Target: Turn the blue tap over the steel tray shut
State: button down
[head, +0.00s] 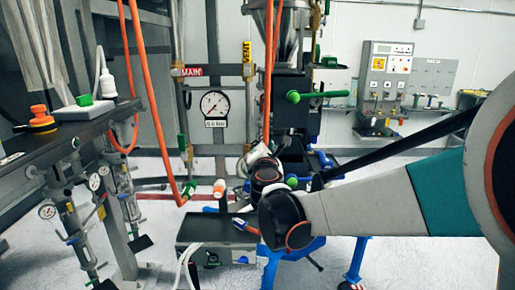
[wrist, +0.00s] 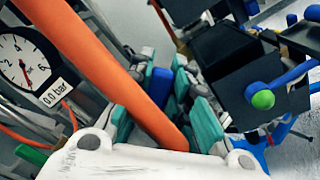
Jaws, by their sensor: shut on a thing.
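In the wrist view, my gripper (wrist: 181,88) has its two teal-padded fingers closed on a blue piece (wrist: 172,108), which looks like the blue tap's handle. The orange hose crosses in front and hides part of the fingers and of the tap. In the head view, my wrist hides the fingers and the held tap.
An orange hose (wrist: 90,62) runs close over my gripper. A pressure gauge (head: 215,104) hangs behind. A blue handle with a green ball (wrist: 263,98) is to the right. A green lever (head: 318,95) sits above the work area. A dark bench (head: 75,118) stands left.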

jog(key=shift+d+f+m+b, duration=0.25)
jog(key=shift+f+m+b, duration=0.45)
jog(key=shift+m, duration=0.65)
jog(key=shift+d+f+m+b, duration=0.3)
jog(key=shift+f+m+b, duration=0.4)
jog(key=shift+m, duration=0.6)
jog(key=shift+d+f+m+b, duration=0.25)
jog(key=shift+f+m+b, duration=0.4)
jog(key=shift+m, duration=0.7)
jog(key=shift+f, duration=0.1)
jog(key=c, duration=1.5)
grip_release()
